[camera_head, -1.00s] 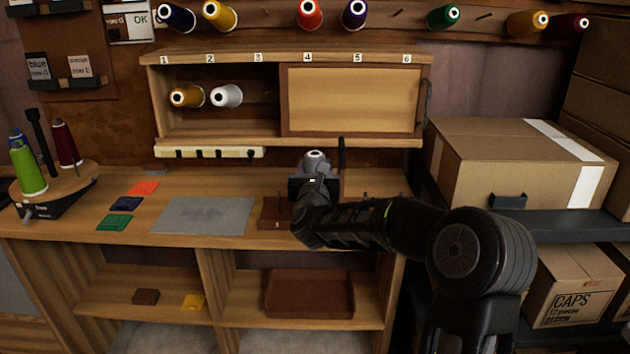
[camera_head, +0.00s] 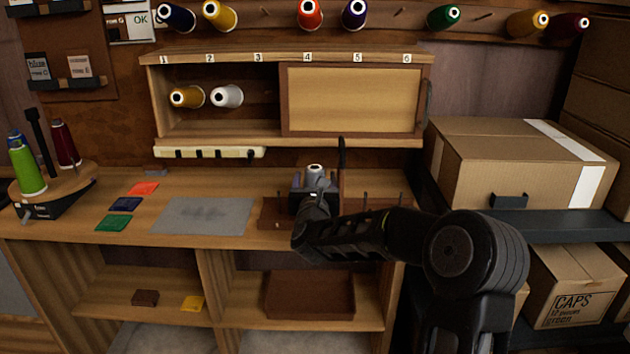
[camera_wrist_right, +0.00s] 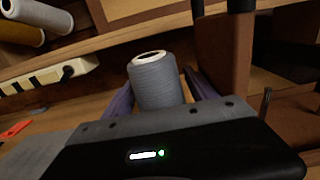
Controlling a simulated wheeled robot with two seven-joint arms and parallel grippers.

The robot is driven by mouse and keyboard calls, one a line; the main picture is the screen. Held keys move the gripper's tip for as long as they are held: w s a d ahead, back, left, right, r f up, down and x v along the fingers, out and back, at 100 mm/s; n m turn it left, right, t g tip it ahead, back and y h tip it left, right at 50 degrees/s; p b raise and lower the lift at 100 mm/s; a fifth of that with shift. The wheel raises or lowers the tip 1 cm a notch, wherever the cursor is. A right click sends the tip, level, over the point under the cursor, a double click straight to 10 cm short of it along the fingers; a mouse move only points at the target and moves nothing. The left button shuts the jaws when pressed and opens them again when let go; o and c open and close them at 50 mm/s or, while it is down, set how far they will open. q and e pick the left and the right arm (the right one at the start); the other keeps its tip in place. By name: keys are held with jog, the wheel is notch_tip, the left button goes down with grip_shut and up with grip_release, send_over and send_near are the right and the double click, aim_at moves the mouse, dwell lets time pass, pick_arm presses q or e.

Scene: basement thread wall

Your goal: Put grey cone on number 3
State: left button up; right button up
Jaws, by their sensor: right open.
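The grey cone (camera_head: 315,172) stands upright over the brown peg tray (camera_head: 270,215) on the bench; its base is hidden. In the right wrist view the grey cone (camera_wrist_right: 157,82) is between the two purplish fingers of my right gripper (camera_wrist_right: 160,95). My right gripper (camera_head: 314,186) is open around it; the wrist view does not show clearly whether either finger touches it. The number 3 label (camera_head: 258,57) is on the cabinet's top edge. The space below it, left of the sliding panel (camera_head: 350,98), holds no cone. My left gripper is out of view.
A gold cone (camera_head: 186,97) and a white cone (camera_head: 227,96) sit below numbers 1 and 2. A cream strip (camera_head: 210,152) with dark clips runs under the cabinet. A grey mat (camera_head: 202,215) lies left of the tray. Cardboard boxes (camera_head: 520,165) stand at right.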

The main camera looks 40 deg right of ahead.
jog(key=v, duration=1.2)
jog(key=shift+a, duration=0.1)
dwell(0.7)
